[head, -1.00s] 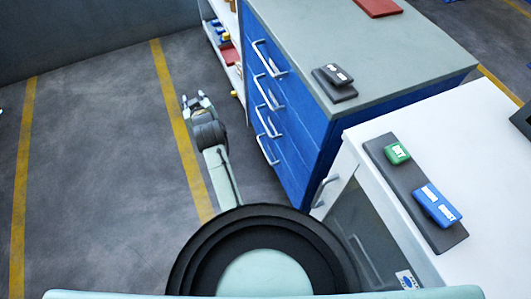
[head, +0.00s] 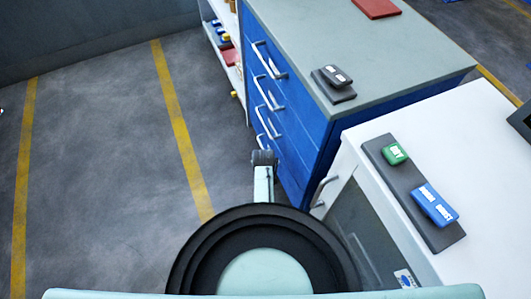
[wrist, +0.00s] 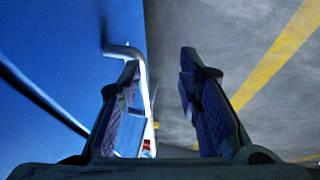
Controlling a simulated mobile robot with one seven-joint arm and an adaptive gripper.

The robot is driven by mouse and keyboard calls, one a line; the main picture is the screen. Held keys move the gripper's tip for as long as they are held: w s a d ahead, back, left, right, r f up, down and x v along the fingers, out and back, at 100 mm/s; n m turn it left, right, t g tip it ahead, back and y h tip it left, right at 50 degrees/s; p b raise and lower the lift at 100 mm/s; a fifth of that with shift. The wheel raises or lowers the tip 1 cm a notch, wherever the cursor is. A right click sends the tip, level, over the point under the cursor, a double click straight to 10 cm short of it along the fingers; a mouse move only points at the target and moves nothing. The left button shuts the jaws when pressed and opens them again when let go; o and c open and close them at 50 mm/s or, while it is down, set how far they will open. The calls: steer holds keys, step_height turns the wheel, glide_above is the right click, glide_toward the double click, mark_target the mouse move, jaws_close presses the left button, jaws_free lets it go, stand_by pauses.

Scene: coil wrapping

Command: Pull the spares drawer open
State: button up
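The blue drawer cabinet (head: 318,150) stands right of centre in the head view, with several grey bar handles (head: 268,104) on its front; no label tells which drawer is the spares drawer. In the wrist view, a blue drawer front (wrist: 60,50) fills the left side, with one bar handle (wrist: 125,50) at its edge. My gripper (wrist: 159,62) is open, its fingers wide apart. The left finger overlaps the handle, and part of the bar shows just right of that finger; contact cannot be told. In the head view the fingertips are not clearly visible beside the lower drawers.
A white bench (head: 440,130) with a green block (head: 394,153) and a blue block (head: 434,204) on a dark strip stands at right. A shelf (head: 228,50) stands beyond the cabinet. The floor (head: 100,160) at left is clear, with yellow lines.

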steer(key=shift+w+d+f, duration=0.1)
steer(key=shift+w+f, duration=0.05)
steer(key=shift+w, duration=0.8)
steer(key=shift+w+f, duration=0.2)
steer(key=shift+w, duration=0.7)
steer(key=shift+w+d+f, duration=0.1)
steer(key=shift+w+f, duration=0.05)
steer(key=shift+w, duration=0.8)
steer(key=shift+c, duration=0.5)
jaws_close()
steer(key=shift+a, duration=0.1)
